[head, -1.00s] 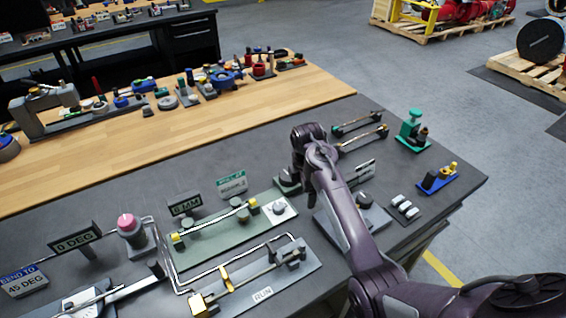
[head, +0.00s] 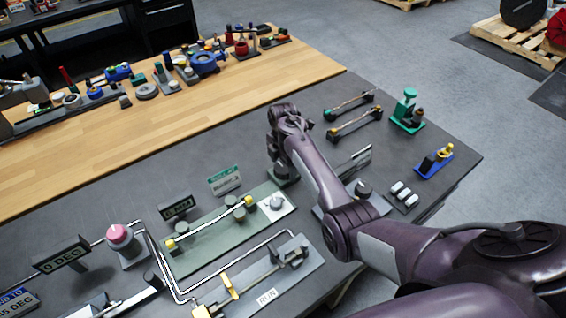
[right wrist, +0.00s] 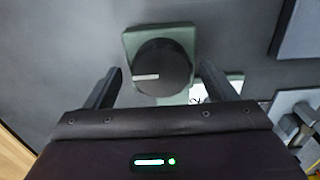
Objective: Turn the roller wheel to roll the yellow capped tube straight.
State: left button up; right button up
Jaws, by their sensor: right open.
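The yellow capped tube (head: 205,224) is a thin silver tube with a yellow cap at each end. It lies along the pale green plate (head: 215,246) in the head view; I cannot tell how straight it is. The roller wheel appears to be the dark round knob (right wrist: 163,68) with a white mark, on a small green base in the right wrist view. My right gripper (right wrist: 161,72) is open, with a dark finger on each side of the knob and a visible gap to it. In the head view, my right arm partly covers this spot. My left gripper is out of view.
A green-and-white sign (head: 224,180) stands behind the plate. A bent tube on a grey fixture (head: 290,262) lies in front. A pink knob (head: 119,234) is at left. A green press (head: 408,112) and a blue stand (head: 434,164) are at right.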

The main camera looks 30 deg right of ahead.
jog(key=shift+s, duration=0.1)
jog(key=c, duration=1)
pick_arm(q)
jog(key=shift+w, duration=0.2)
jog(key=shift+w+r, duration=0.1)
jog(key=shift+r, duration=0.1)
